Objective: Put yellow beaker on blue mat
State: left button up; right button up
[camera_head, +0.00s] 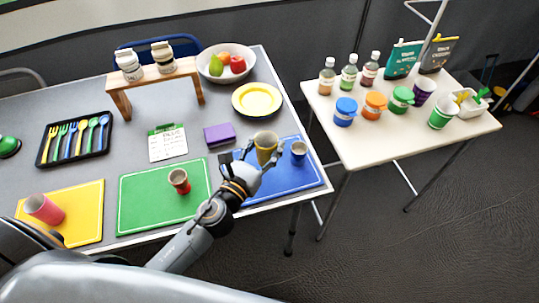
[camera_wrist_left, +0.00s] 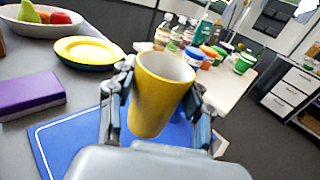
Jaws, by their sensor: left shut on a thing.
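The yellow beaker (camera_head: 265,147) is held upright by my left gripper (camera_head: 252,166) over the blue mat (camera_head: 290,181). In the left wrist view the beaker (camera_wrist_left: 160,92) stands between the two fingers of my left gripper (camera_wrist_left: 155,98), which is shut on it. The blue mat (camera_wrist_left: 62,148) shows below and to the left of the beaker there. I cannot tell whether the beaker's base touches the mat. A small blue cup (camera_head: 298,152) stands on the mat just right of the beaker. My right gripper is not in view.
A purple sponge-like block (camera_head: 219,134) and a yellow plate (camera_head: 257,99) lie behind the mat. A green mat (camera_head: 150,197) with a red cup (camera_head: 179,181) is to the left. The table's right edge is close to the blue mat. A white table (camera_head: 400,140) stands beyond a gap.

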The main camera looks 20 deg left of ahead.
aim_at(269, 154)
pick_arm(q)
jog(key=shift+w+d+f, duration=0.1)
jog(key=shift+w+f, duration=0.35)
jog(key=shift+f, duration=0.15)
jog(key=f+b, duration=0.1)
jog(key=f, duration=0.1)
jog(key=f+b, duration=0.1)
jog(key=shift+w+d+f+b, duration=0.1)
jog(key=shift+w+f+b, duration=0.15)
jog(key=shift+b, duration=0.1)
jog(key=shift+f, duration=0.2)
jog(key=o, duration=1.1)
jog(key=shift+r, duration=0.1)
